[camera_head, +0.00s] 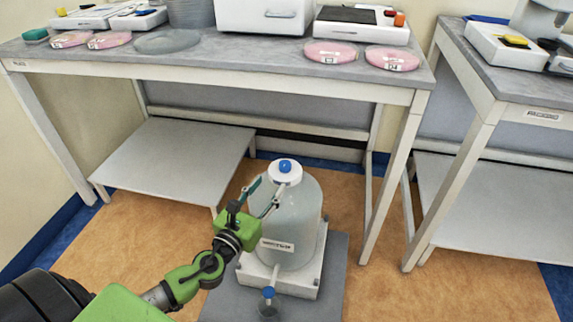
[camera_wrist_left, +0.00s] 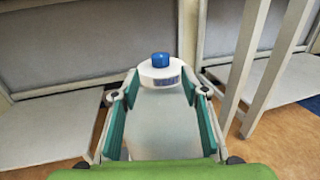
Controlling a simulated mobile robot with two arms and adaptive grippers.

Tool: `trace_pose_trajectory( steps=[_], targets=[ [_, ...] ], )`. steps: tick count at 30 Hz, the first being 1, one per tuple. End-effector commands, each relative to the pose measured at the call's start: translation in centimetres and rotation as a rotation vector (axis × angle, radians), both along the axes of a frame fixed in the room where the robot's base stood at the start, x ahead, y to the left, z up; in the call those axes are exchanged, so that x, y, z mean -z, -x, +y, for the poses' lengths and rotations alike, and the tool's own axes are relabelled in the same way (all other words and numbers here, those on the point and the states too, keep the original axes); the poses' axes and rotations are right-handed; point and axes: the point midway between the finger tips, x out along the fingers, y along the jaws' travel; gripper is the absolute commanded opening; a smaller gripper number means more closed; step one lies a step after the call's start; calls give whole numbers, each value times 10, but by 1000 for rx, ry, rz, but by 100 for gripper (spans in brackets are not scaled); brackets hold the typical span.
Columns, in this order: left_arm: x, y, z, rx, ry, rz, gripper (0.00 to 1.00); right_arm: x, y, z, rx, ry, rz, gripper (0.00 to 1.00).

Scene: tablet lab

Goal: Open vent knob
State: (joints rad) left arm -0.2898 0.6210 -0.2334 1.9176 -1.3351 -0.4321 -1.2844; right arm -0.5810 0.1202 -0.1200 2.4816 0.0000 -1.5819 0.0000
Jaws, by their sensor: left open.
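The vent knob (camera_head: 285,166) is a small blue knob on the white cap (camera_head: 284,176) of a large translucent carboy (camera_head: 298,215). My left gripper (camera_head: 264,196) is open beside the carboy's upper left shoulder, below the knob. In the left wrist view, the blue knob (camera_wrist_left: 160,59) stands beyond the fingertips, on the white cap (camera_wrist_left: 160,73). The two green-padded fingers of my left gripper (camera_wrist_left: 160,97) are spread with nothing gripped between them. The knob is apart from both fingers. My right gripper is not in view.
The carboy stands on a white base (camera_head: 308,283) over a grey mat (camera_head: 330,300). A blue-handled tap (camera_head: 268,292) sits at its front, above a small cup. A lab bench (camera_head: 230,66) with pink dishes stands behind; a second bench (camera_head: 500,90) is at right.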

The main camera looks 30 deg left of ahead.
Motion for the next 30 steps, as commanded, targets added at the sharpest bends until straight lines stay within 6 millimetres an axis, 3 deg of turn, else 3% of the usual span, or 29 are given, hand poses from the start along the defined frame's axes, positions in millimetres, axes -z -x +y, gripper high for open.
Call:
trace_pose_trajectory(
  steps=[15, 21, 30],
  targets=[
    [0, -88, 3, -1, 3, -1, 41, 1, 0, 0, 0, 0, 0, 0],
    [1, -105, 3, -1, 3, 2, 41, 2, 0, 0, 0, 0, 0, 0],
    [1, -108, 3, 0, 3, 2, 41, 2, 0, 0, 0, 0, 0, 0]
  ],
)
